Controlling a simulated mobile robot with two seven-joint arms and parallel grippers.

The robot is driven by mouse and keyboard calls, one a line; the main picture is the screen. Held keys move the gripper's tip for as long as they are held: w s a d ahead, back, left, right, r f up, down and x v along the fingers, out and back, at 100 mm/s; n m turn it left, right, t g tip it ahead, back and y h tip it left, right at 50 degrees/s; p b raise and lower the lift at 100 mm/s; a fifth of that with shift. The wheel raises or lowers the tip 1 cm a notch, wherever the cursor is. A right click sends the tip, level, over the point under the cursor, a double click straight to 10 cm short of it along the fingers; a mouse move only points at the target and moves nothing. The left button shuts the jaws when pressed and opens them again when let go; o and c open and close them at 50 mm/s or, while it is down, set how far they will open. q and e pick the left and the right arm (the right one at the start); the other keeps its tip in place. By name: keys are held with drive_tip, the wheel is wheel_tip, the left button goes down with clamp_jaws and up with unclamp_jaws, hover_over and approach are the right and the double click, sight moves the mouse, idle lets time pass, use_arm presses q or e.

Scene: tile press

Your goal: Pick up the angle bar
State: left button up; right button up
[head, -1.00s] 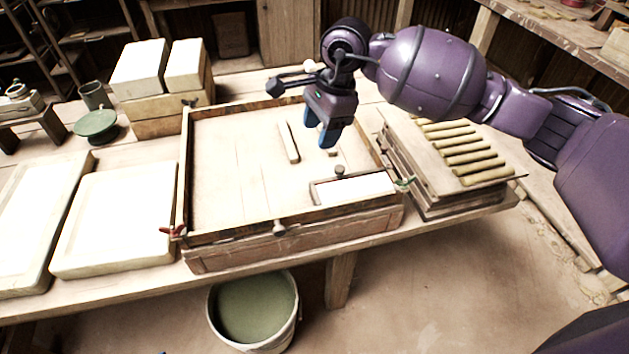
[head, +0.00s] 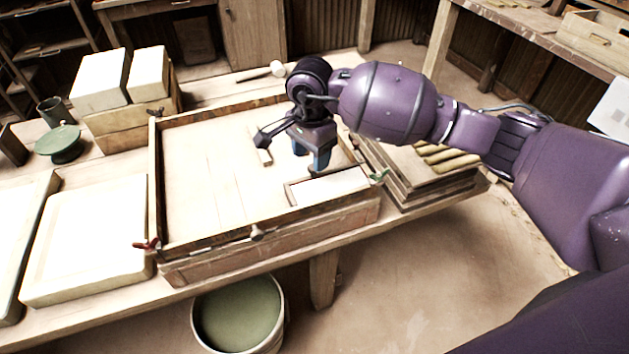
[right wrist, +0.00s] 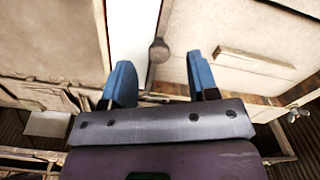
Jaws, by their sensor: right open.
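The angle bar (head: 290,194) appears to be the thin brown L-shaped edge along two sides of a white slab (head: 330,187), in the front right corner of the shallow wooden frame (head: 205,243). A round dark knob (right wrist: 158,50) stands on its long side in the right wrist view. My right gripper (head: 310,158) is open and empty, pointing down above the bar and hiding part of its long side. In the right wrist view its blue fingers (right wrist: 160,68) lie either side of the knob's line, apart from it. My left gripper is not in view.
A loose wooden strip (head: 263,150) lies in the frame behind my gripper. Stacked boards with rolls (head: 450,158) stand to the right. Pale slabs (head: 85,230) lie to the left. A bucket (head: 240,315) stands below the table's front edge.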

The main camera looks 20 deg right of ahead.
wheel_tip(320, 180, down, 4)
drive_tip(key=shift+d+f, duration=0.1)
clamp_jaws()
idle(0.4)
